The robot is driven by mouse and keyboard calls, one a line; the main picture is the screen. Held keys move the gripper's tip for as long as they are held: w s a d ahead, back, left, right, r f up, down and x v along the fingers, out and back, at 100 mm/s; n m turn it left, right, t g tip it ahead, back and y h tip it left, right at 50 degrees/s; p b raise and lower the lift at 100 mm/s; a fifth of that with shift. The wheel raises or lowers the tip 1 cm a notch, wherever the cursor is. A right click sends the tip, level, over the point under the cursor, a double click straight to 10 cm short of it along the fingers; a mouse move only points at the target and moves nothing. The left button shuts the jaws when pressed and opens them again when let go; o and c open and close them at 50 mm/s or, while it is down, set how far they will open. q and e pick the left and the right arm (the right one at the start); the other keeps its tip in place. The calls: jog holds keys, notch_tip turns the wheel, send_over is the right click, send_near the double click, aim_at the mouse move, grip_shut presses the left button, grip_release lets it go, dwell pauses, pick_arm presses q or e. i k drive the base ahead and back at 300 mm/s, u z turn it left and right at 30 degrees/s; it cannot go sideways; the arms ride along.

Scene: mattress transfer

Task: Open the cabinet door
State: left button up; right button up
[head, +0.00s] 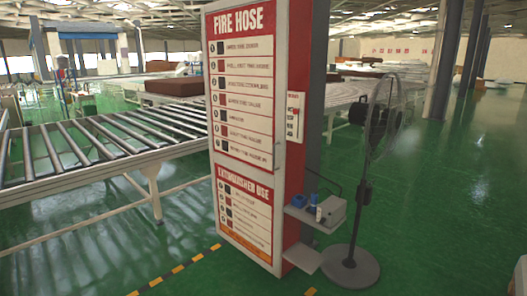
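The fire hose cabinet (299,150) stands upright in the middle of the head view, red with a white front. Its front door (283,175) carries a red "FIRE HOSE" panel above and a red "EXTINGUISHER USE" panel below, each with white rows of text. The door looks shut, flush with the cabinet body. I cannot make out a handle clearly. Neither of my grippers shows in the head view.
A roller conveyor (150,150) runs left of the cabinet. A standing fan (350,268) is close on its right, beside a small shelf (312,216) with items. The green floor (440,190) is open at right; yellow-black tape (175,270) lies in front.

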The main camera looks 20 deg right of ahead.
aim_at(245, 43)
jog(key=u, duration=0.15)
jog(key=i, duration=1.95)
jog(key=z, duration=0.25)
